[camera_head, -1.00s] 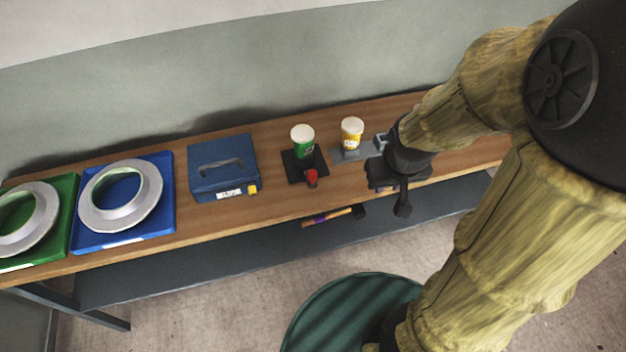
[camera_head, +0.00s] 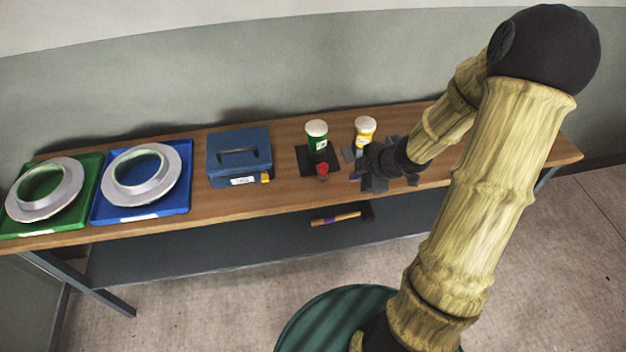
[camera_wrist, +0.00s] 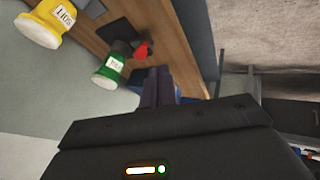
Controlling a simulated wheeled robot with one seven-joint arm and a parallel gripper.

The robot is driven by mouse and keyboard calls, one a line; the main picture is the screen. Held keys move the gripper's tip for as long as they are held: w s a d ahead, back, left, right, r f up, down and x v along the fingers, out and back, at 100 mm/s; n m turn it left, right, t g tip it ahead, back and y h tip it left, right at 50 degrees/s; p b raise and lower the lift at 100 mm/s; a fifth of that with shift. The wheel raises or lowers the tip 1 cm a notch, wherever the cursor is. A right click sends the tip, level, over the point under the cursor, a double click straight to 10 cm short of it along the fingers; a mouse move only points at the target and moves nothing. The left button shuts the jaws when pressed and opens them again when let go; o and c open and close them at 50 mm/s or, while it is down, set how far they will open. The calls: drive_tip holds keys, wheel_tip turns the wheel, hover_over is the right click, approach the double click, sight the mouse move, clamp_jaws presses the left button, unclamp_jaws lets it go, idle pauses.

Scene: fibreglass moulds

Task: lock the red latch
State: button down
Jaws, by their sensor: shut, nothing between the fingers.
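The red latch (camera_head: 323,171) sits at the front edge of a black plate (camera_head: 304,158), before a green cup (camera_head: 316,137) with a white top. In the wrist view the red latch (camera_wrist: 141,50) shows just above and left of my fingertips. My gripper (camera_head: 358,178) is over the bench, right of the latch in the head view. Its fingers (camera_wrist: 156,72) are shut and empty. They look close to the latch, but I cannot tell whether they touch it. Which way the latch is set is too small to tell.
A yellow cup (camera_head: 365,130) stands behind my gripper. A blue toolbox (camera_head: 240,145) and two trays with white rings, one blue (camera_head: 118,210) and one green (camera_head: 15,225), stand to the left. A hammer (camera_head: 336,218) lies on the lower shelf. The bench's right end is clear.

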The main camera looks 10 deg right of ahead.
sight(322, 168)
drive_tip(key=shift+a+f+n+y, duration=0.2)
drive_tip(key=shift+a+n+y, duration=0.1)
drive_tip(key=shift+a+n, duration=0.25)
drive_tip(key=x, duration=0.3)
drive_tip(key=w+b+x, duration=0.1)
drive_tip(key=x, duration=0.3)
drive_tip(key=w+r+b+x, duration=0.1)
drive_tip(key=x, duration=0.3)
drive_tip(key=shift+w+d, duration=0.15)
drive_tip(key=shift+w, duration=0.05)
drive_tip(key=shift+w+f, duration=0.1)
drive_tip(key=shift+w, duration=0.45)
drive_tip(key=shift+w, duration=0.1)
